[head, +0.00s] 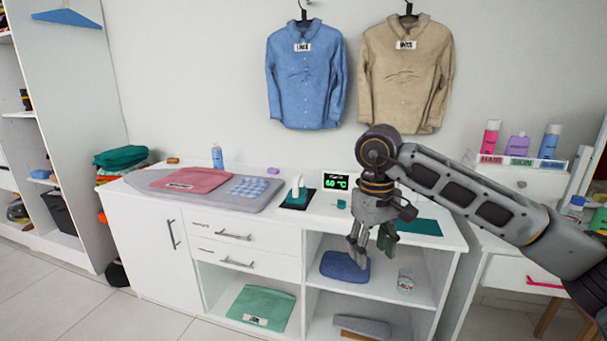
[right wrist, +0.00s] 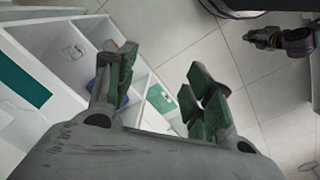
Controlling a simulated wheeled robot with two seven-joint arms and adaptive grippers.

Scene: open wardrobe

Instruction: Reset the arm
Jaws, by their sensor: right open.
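My right gripper (head: 372,247) hangs at the end of my right arm, which reaches in from the right of the head view. It points down in front of the counter's open shelves, with a folded blue cloth (head: 344,266) behind it. In the right wrist view my right gripper (right wrist: 160,95) shows its green-padded fingers spread apart with nothing between them. The floor and the shelf unit lie beyond the fingers. My left gripper is not in the head view.
The white counter (head: 320,212) carries a grey ironing pad (head: 247,205), a red folded garment (head: 190,180), a teal iron (head: 297,192) and a temperature display (head: 336,182). A jar (head: 405,281) stands on the shelf. Two shirts hang above. Floor (head: 60,290) is clear at front left.

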